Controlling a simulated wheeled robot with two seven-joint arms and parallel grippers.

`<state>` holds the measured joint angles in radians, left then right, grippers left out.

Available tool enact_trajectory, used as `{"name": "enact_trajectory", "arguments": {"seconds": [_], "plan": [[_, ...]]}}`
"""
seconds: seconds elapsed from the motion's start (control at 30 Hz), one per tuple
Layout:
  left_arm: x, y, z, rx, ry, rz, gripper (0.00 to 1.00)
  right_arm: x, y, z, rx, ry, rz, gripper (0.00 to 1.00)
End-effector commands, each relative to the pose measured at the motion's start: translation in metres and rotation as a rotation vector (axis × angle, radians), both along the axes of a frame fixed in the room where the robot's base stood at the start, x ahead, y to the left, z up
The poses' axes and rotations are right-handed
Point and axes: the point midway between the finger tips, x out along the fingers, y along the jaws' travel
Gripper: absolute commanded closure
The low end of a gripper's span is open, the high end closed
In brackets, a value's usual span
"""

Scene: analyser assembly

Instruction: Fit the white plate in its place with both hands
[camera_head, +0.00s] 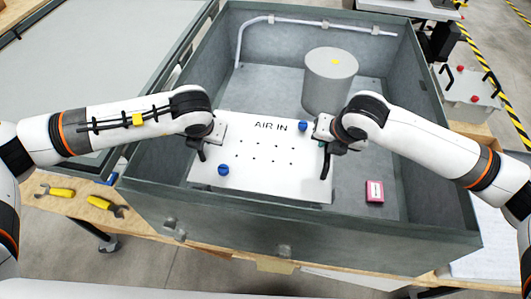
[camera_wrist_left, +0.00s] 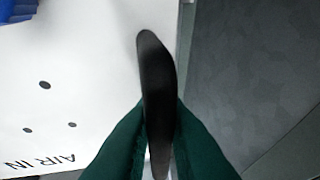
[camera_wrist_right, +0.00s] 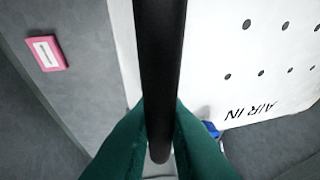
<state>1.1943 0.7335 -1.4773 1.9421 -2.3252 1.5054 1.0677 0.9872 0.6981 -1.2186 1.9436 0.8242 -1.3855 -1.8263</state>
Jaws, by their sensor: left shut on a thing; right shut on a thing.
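The white plate (camera_head: 262,180) is marked AIR IN and has several small holes and two blue knobs (camera_head: 223,170). It lies roughly level within the walls of the open grey case (camera_head: 260,232), on its left and middle part. I cannot tell whether it rests on anything below. My left gripper (camera_head: 206,143) is shut on the black handle (camera_wrist_left: 155,80) at the plate's left edge. My right gripper (camera_head: 326,143) is shut on the black handle (camera_wrist_right: 160,60) at its right edge. The green fingers hide part of each handle. The plate also shows in both wrist views.
A grey cylinder (camera_head: 330,85) stands in the case behind my right gripper. A pink box (camera_head: 374,191) lies on the case floor at right. A pale pipe (camera_head: 300,22) runs along the back wall. Yellow-handled tools (camera_head: 62,193) lie on the wooden bench at left.

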Motion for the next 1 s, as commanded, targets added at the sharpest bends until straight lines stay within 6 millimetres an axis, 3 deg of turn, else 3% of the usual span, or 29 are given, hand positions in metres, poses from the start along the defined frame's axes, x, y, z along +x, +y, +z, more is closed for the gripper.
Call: {"name": "enact_trajectory", "arguments": {"seconds": [0.27, 0.3, 0.43, 1.0], "plan": [[0.001, 0.003, -0.014, 0.005, -0.002, 0.006, 1.00, 0.001, -0.002, -0.014, -0.004, -0.001, -0.005, 1.00], [0.000, 0.003, -0.016, 0.006, 0.001, 0.006, 0.85, 0.000, -0.003, -0.017, -0.005, 0.002, -0.005, 0.85], [0.000, 0.002, -0.016, 0.004, 0.001, 0.004, 0.65, 0.000, -0.002, -0.016, -0.004, 0.001, -0.004, 0.65], [-0.002, -0.001, -0.009, 0.000, -0.001, 0.000, 0.65, 0.000, 0.000, -0.015, 0.000, 0.000, 0.000, 0.65]]}}
